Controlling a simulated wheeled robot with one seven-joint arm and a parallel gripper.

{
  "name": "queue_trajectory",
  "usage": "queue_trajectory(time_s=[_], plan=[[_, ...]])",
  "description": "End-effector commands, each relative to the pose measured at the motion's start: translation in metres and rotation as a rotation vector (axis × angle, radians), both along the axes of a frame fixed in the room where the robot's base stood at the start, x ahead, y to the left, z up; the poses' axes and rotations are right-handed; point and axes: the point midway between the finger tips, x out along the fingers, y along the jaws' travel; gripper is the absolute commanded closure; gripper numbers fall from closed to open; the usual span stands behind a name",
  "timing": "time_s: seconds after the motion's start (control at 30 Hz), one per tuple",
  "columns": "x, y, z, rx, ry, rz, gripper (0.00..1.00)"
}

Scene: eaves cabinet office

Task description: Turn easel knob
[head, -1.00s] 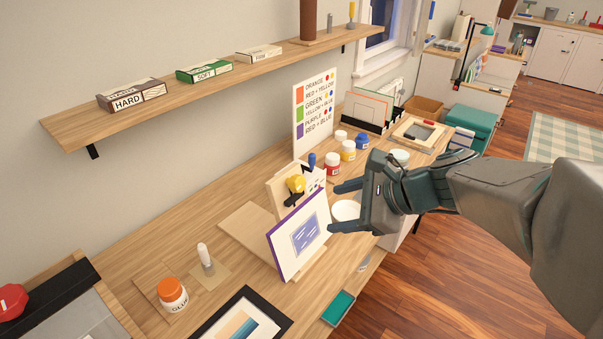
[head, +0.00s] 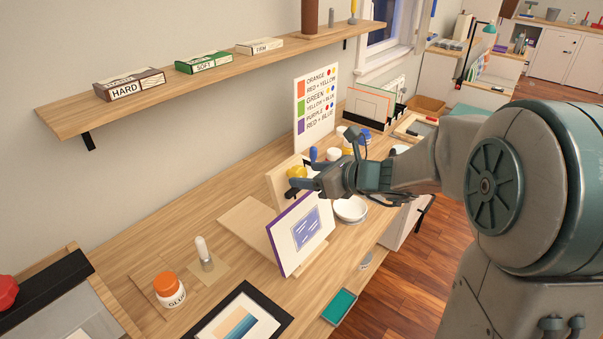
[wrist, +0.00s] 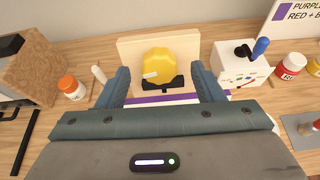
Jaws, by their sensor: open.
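The easel knob (wrist: 157,66) is a yellow, scalloped knob with a pale mark, on a black mount against the easel's wooden back panel (wrist: 192,48). In the head view the knob (head: 297,172) is partly hidden by my gripper. The easel holds a purple-edged picture (head: 300,233) on its front side. My gripper (wrist: 163,78) is open, with one finger on each side of the knob in the wrist view. The fingers look apart from the knob, and nothing is held. In the head view my gripper (head: 305,170) reaches in above the picture, beside the knob.
A white box with a blue-tipped crank (wrist: 240,65) stands right of the easel. A white bowl (head: 350,210), paint jars and a colour chart (head: 316,105) are nearby. A glue jar (head: 169,290) stands at front left. A shelf (head: 200,75) runs along the wall above.

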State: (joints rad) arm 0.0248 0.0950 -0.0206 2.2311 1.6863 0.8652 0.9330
Motion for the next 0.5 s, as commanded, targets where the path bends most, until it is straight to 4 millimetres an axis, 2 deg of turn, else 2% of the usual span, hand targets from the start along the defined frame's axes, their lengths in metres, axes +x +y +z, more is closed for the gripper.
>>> queue_trajectory(time_s=[0.2,0.5], plan=[[0.014,0.019,-0.009,0.000,0.000,0.002,0.39],[0.017,0.023,-0.012,-0.001,0.000,0.001,0.39]])
